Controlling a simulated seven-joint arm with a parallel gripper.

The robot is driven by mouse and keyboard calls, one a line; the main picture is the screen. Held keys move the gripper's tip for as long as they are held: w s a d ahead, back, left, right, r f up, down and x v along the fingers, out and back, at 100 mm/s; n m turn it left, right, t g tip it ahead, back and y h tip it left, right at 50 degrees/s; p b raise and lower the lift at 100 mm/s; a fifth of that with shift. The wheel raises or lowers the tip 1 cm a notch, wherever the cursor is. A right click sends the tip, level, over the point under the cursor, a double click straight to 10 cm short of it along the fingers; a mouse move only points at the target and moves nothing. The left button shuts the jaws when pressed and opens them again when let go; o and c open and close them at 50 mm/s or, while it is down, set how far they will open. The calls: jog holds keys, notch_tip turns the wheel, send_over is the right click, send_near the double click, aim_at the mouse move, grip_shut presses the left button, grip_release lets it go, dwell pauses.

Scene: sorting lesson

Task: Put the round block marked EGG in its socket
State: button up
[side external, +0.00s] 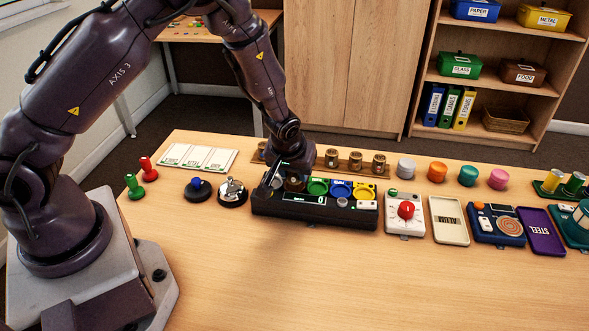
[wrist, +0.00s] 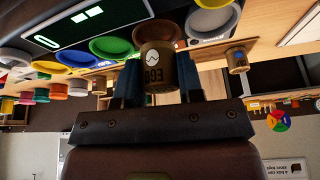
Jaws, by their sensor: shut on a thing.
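The round brown block marked EGG (wrist: 157,68) is between the fingers of my gripper (wrist: 160,82), its lettering upside down in the wrist view. In the side view my gripper (side external: 292,178) is over the left part of a black sorting box (side external: 305,209). The box has coloured round sockets: green (side external: 318,187), blue (side external: 341,189) and yellow (side external: 363,193). In the wrist view the block is right by a brown socket (wrist: 146,36), between the green and white sockets. I cannot tell whether the block touches the socket or how far in it is.
A wooden rack (side external: 343,168) with several similar brown blocks stands just behind the box. A device with a red knob (side external: 406,210) is close on the right. A silver bell-like piece (side external: 232,191) is on the left. The front of the table is clear.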

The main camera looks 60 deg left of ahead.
jog(key=shift+f, duration=0.85)
dwell(0.3)
jog(key=o, duration=0.6)
jog(key=shift+r, duration=0.1)
jog(key=v, duration=1.1)
dwell(0.4)
jog(key=shift+r, duration=2.95)
